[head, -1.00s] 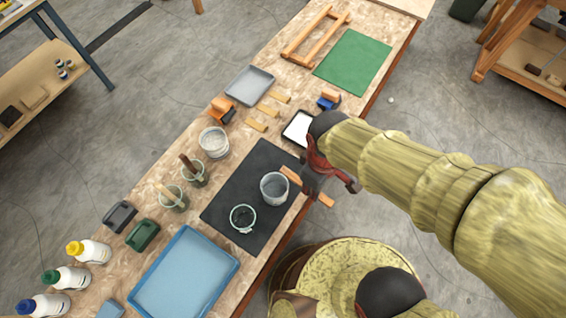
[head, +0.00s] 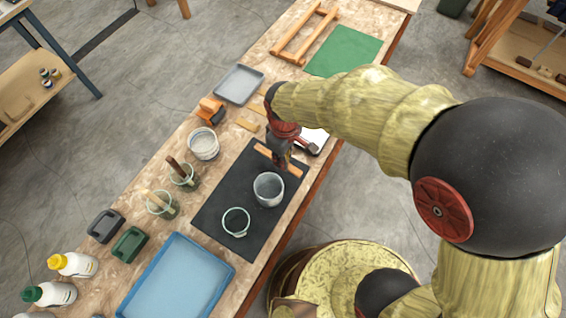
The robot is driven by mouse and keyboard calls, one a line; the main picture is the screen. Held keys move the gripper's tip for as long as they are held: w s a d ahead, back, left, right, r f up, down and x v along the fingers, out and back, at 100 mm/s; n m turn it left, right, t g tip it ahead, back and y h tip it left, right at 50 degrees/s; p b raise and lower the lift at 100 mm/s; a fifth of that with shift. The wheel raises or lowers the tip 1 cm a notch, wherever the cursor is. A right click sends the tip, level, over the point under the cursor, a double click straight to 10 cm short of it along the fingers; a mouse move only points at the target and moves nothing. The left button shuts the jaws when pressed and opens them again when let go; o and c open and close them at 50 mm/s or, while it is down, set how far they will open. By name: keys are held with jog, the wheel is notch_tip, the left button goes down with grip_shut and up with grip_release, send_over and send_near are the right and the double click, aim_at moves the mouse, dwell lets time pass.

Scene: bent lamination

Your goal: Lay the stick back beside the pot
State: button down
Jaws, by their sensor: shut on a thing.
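The stick (head: 293,170) is a flat, light orange-brown strip. My gripper (head: 281,163) is shut on it near its middle, pointing down, and hides that part. The stick lies crosswise over the far part of the black mat (head: 217,205). I cannot tell whether it touches the mat or hangs just above it. A grey pot (head: 268,190) stands on the mat just nearer than the stick, apart from it in the picture. A smaller dark pot with a pale green rim (head: 236,222) stands on the mat to the lower left.
A white bucket (head: 203,144) and two jars with brushes (head: 183,177) stand left of the mat. A blue tray (head: 177,282) lies in front. Small wooden blocks (head: 247,124), an orange-handled tool (head: 210,109) and a white-filled tray (head: 318,138) lie around the far end.

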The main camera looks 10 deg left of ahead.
jog(key=shift+w+a+f, duration=0.15)
jog(key=shift+f, duration=0.2)
jog(key=shift+w+f, duration=0.1)
jog(key=shift+f, duration=1.3)
jog(key=c, duration=1.8)
grip_release()
jog(key=shift+o, duration=0.2)
jog(key=shift+f+b, duration=0.2)
jog(key=shift+b, duration=0.35)
